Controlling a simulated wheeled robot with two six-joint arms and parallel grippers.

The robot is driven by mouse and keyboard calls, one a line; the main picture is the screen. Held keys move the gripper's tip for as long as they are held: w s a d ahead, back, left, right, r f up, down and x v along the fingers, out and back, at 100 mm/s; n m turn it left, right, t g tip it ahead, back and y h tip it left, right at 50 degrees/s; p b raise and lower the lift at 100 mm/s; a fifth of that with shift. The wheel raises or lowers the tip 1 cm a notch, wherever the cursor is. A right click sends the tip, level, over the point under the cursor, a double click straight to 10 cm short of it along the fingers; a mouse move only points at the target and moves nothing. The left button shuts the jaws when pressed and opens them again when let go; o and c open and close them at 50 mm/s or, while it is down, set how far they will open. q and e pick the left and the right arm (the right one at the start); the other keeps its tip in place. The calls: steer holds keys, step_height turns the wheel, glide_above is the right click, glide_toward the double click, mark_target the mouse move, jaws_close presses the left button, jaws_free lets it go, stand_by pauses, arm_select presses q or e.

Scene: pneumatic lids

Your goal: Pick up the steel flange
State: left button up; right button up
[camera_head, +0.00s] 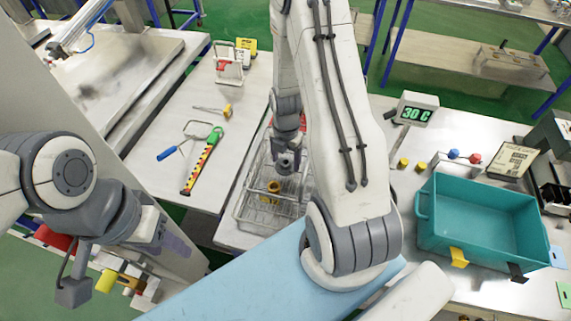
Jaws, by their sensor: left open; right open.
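I cannot make out a steel flange for certain. A wire basket (243,212) stands on the middle bench, with a small orange-yellow ring-like part (273,187) inside it. My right gripper (287,165) hangs down over the basket's far part, open, with nothing visibly held; its fingertips are small and dark here. Part of the basket is hidden behind my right arm. My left gripper (73,291) is at the lower left, away from the basket, open, with no object seen in it.
My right arm crosses the middle of the view.

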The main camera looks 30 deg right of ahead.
jaws_close()
steer(key=shift+r, duration=0.2)
